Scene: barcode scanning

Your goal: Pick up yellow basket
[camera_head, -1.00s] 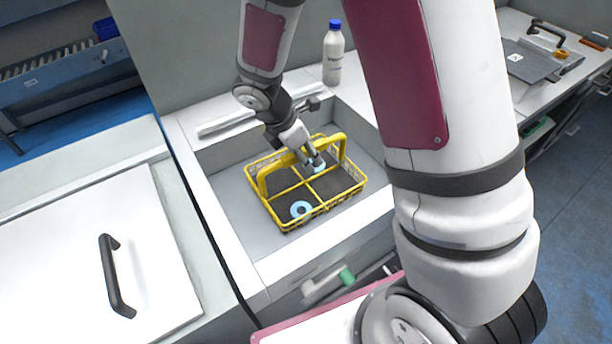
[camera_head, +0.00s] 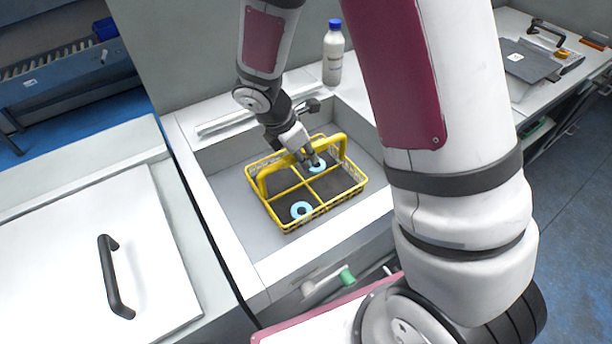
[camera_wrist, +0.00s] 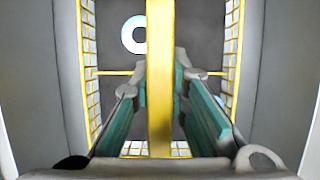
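The yellow basket (camera_head: 291,226) sits in the recessed grey basin of the counter. It has a raised handle (camera_head: 271,178) across its middle and a divider crossing under it. Two light-blue rings lie inside: a near ring (camera_head: 301,210) and a far ring (camera_head: 318,167). My gripper (camera_head: 311,158) is at the handle from above. In the wrist view, the handle (camera_wrist: 160,105) runs between the two teal-padded fingers (camera_wrist: 160,68), whose tips appear to press it from both sides. The basket still appears to rest on the basin floor.
A white bottle (camera_head: 333,58) with a blue cap stands behind the basin. Basin walls (camera_head: 225,225) surround the basket. A white lid with a black handle (camera_head: 114,277) is at left. A grey device (camera_head: 530,62) lies on the right counter.

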